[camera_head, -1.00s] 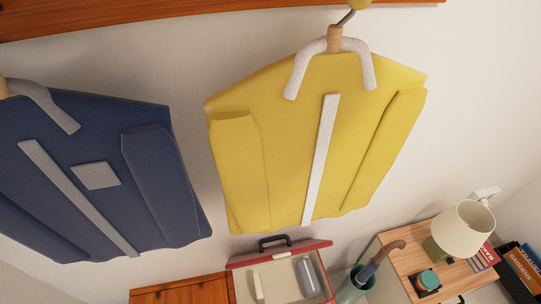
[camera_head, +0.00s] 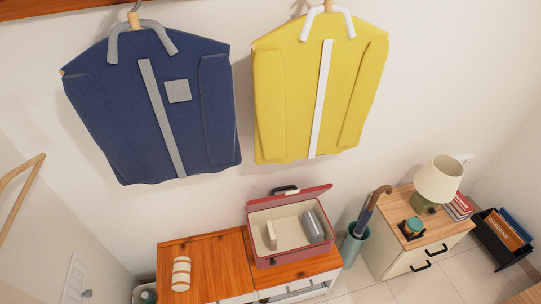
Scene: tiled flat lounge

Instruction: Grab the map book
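No book can be read clearly as the map book. A black rack (camera_head: 492,251) on the floor at the far right holds an orange book (camera_head: 503,229) and a blue book (camera_head: 517,222), both standing tilted with lettering too small to read. Red and white books (camera_head: 459,208) lie on the wooden-topped cabinet (camera_head: 439,232), beside the lamp. Neither of my grippers is in view.
Blue (camera_head: 115,110) and yellow (camera_head: 282,100) jackets hang above. Tiled floor (camera_head: 455,281) shows at lower right.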

